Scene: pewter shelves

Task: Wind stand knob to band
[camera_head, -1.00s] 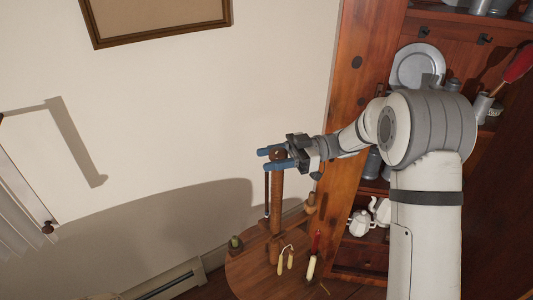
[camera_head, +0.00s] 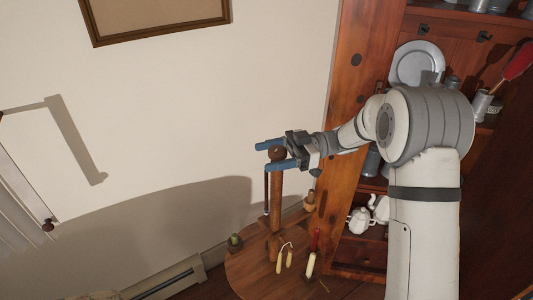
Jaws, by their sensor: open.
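A wooden stand post (camera_head: 276,205) rises from a round wooden table. Its rounded knob (camera_head: 277,153) is at the top, between the blue fingers of my gripper (camera_head: 270,155). The fingers are open, one on the far side of the knob and one on the near side. I cannot tell whether either finger touches it. The near finger and the gripper body hide part of the post's top. No band can be made out at this size.
The round table (camera_head: 240,272) also bears a small green-topped item (camera_head: 235,242), candles (camera_head: 289,258), a red-handled tool (camera_head: 313,252) and a wooden peg (camera_head: 309,201). A wooden cupboard (camera_head: 349,100) with pewter and white teapots (camera_head: 360,220) stands close on the right.

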